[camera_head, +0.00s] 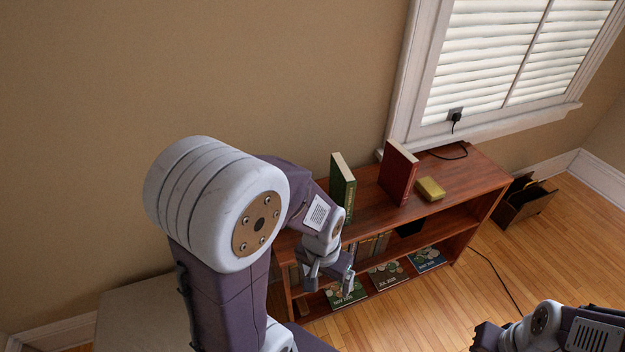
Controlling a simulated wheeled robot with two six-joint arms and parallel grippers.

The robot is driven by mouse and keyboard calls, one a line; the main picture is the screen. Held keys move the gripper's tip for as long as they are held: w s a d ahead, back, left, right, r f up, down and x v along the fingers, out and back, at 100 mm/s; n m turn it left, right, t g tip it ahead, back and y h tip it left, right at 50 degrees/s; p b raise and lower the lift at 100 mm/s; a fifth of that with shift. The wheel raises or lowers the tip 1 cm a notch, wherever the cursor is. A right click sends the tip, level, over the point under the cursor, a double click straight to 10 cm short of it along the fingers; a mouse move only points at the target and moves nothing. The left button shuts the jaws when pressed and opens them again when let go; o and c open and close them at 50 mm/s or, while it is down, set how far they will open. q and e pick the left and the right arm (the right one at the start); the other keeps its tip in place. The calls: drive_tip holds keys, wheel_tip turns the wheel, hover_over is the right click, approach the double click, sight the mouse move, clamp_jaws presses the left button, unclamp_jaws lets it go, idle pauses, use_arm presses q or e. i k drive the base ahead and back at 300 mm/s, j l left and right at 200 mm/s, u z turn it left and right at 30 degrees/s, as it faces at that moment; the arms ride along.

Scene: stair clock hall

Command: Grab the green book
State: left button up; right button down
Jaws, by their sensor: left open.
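The green book (342,184) stands upright on top of the reddish wooden shelf (461,184), left of a red book. My left gripper (330,283) is in front of the shelf, lower in the picture than the green book and apart from it. Its fingers are spread and nothing shows between them. Part of my left arm's wrist overlaps the lower part of the green book's outline. My right arm (545,325) shows at the bottom right corner; its fingertips cannot be made out.
A red book (398,172) stands upright and a small yellow box (430,189) lies on the shelf top. Magazines (387,274) and books fill lower levels. A dark bin (524,198) stands right. A cable (497,275) crosses the wooden floor. A window is above.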

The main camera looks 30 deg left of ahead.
sight(342, 182)
drive_tip(key=u, duration=0.85)
drive_tip(key=i+l+u, duration=0.2)
drive_tip(key=u, duration=0.3)
drive_tip(key=l+u, duration=0.5)
drive_tip(key=i+l+u, duration=0.1)
drive_tip(key=l+u, duration=0.85)
drive_tip(key=i+l, duration=0.15)
drive_tip(key=i, duration=0.1)
